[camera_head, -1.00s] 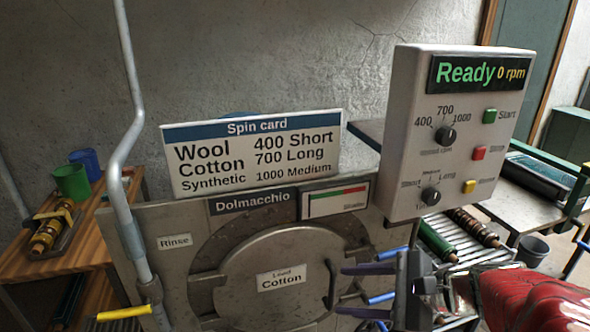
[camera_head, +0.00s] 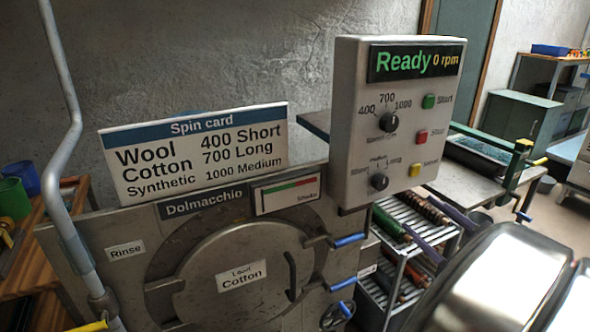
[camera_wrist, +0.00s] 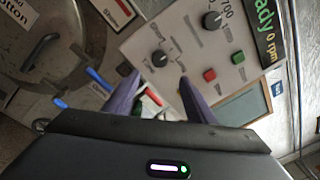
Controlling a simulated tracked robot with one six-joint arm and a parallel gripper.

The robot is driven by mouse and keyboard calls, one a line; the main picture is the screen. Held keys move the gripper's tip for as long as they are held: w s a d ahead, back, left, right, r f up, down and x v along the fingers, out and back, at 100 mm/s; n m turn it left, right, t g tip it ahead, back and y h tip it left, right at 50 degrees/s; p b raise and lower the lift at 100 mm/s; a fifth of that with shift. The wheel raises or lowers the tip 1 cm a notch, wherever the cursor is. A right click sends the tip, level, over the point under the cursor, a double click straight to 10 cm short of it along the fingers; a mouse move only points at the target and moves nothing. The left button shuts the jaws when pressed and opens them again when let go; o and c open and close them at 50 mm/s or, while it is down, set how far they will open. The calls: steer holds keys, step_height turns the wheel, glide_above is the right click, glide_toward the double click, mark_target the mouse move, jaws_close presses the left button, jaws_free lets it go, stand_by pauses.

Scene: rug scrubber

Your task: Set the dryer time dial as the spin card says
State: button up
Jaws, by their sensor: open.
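The spin card (camera_head: 197,151) reads Wool 400 Short, Cotton 700 Long, Synthetic 1000 Medium. The load label (camera_head: 242,275) on the round door reads Cotton. The lower dark knob, the time dial (camera_head: 379,182), sits on the grey control panel (camera_head: 345,120) with small Short, Medium and Long words around it; its pointer is too small to read. It also shows in the wrist view (camera_wrist: 160,58). My gripper (camera_wrist: 159,79) is open and empty, its purple fingers pointing at the panel, with the dial just beyond the fingertips.
The upper speed dial (camera_head: 389,122) is above the time dial. The green (camera_head: 429,101), red (camera_head: 421,136) and yellow (camera_head: 415,170) buttons line the panel's right side. The display (camera_head: 417,62) reads Ready 0 rpm. Blue handles (camera_head: 349,240) stick out below the panel.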

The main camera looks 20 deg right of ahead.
mark_target(383, 185)
steer(key=shift+w, duration=0.2)
steer(key=shift+w+d, duration=0.2)
steer(key=shift+w, duration=3.2)
steer(key=shift+w+d, duration=0.15)
steer(key=shift+w, duration=3.2)
steer(key=c, duration=1)
